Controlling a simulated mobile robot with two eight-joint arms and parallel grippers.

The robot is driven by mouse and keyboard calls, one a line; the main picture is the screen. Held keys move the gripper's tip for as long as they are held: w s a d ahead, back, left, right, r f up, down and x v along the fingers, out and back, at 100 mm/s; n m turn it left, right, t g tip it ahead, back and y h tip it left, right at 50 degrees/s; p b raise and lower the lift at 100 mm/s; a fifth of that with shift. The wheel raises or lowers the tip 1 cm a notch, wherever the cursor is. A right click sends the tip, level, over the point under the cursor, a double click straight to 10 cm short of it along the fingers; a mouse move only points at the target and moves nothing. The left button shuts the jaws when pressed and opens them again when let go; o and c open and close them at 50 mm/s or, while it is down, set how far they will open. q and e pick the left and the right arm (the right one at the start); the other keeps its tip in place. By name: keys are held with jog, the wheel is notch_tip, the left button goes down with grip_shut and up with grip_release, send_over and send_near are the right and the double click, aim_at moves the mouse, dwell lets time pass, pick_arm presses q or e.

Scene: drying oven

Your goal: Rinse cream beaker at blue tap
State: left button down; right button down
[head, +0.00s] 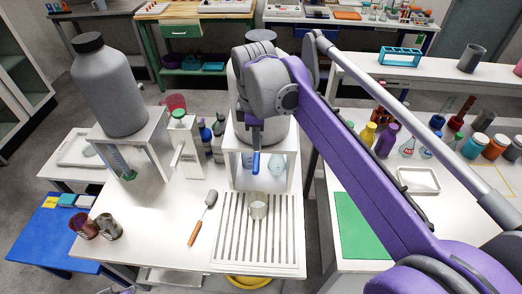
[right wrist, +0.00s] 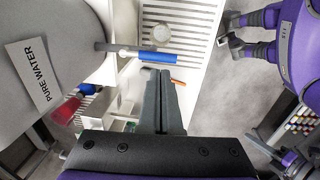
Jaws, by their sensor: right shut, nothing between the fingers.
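The cream beaker (head: 258,206) stands upright on the white slatted drain rack (head: 228,262); it also shows in the right wrist view (right wrist: 161,33). The blue tap (head: 256,162) sticks out of the large grey water tank, above and behind the beaker; its blue part shows in the right wrist view (right wrist: 148,55). My right gripper (head: 257,132) is in front of the tank, above the tap. In the right wrist view its fingers (right wrist: 163,76) are shut with nothing between them, close to the blue part; contact is unclear. Part of what looks like my left gripper (right wrist: 235,35) shows there; its jaw state is unclear.
An orange-handled tool (head: 196,228) lies left of the rack, and two cups (head: 107,227) stand at the table's left. A second grey tank (head: 108,90) stands on a white stand. My right arm passes over the right table with its green mat (head: 358,228) and bottles.

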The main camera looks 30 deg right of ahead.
pick_arm(q)
jog(key=shift+w+a, duration=0.2)
pick_arm(e)
notch_tip(320, 180, up, 7)
jog(key=shift+a+r, duration=0.15)
jog(key=shift+a, duration=0.05)
jog(key=shift+a, duration=0.1)
jog(key=s+a+f+m+t, duration=0.2)
jog(key=s+f+m, duration=0.3)
jog(key=f, duration=0.7)
jog(key=s+a+f+m+t, duration=0.3)
jog(key=s+f+m, duration=0.3)
jog(key=s+f, duration=0.3)
notch_tip(320, 180, down, 3)
jog(key=shift+r+m, duration=0.15)
jog(key=shift+m, duration=0.15)
